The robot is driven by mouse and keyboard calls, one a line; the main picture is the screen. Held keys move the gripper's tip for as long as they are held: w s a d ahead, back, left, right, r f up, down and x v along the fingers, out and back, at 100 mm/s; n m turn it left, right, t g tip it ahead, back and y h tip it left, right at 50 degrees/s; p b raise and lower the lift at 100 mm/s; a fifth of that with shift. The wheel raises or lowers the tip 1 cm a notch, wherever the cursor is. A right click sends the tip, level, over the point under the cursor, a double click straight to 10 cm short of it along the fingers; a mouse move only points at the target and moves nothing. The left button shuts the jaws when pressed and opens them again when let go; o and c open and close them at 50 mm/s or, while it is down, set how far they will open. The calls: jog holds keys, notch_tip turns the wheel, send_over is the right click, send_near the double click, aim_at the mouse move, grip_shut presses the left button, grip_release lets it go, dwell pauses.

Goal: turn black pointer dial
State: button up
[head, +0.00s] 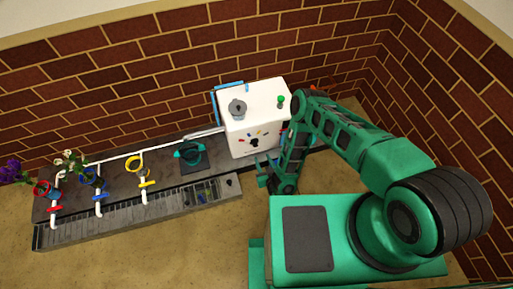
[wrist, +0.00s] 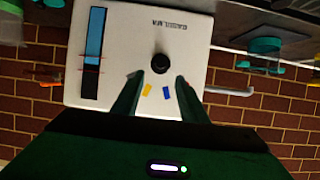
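The black pointer dial (head: 254,142) is on the front face of a white box (head: 274,107), with small coloured marks around it. In the wrist view the dial (wrist: 161,63) sits just past and between my fingertips, with no clear contact. A yellow mark (wrist: 149,89) and a blue mark (wrist: 168,90) show between the fingers; the fingers may hide other marks. My gripper (wrist: 160,80) is open and empty, facing the panel. In the head view my gripper (head: 265,176) is low in front of the box. Which way the pointer points is unclear.
A grey knob (head: 237,107) and a green knob (head: 281,100) stand on the box top. Left along the dark bench are a teal ring (head: 189,153), a yellow ring (head: 137,163) and white pipes with coloured valves. A brick wall stands behind.

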aim_at(256, 146)
jog(key=x, duration=1)
jog(key=shift+w+a+f, duration=0.1)
jog(key=shift+w+a, duration=0.1)
jog(key=shift+w, duration=0.1)
jog(key=shift+c, duration=0.3)
grip_shut()
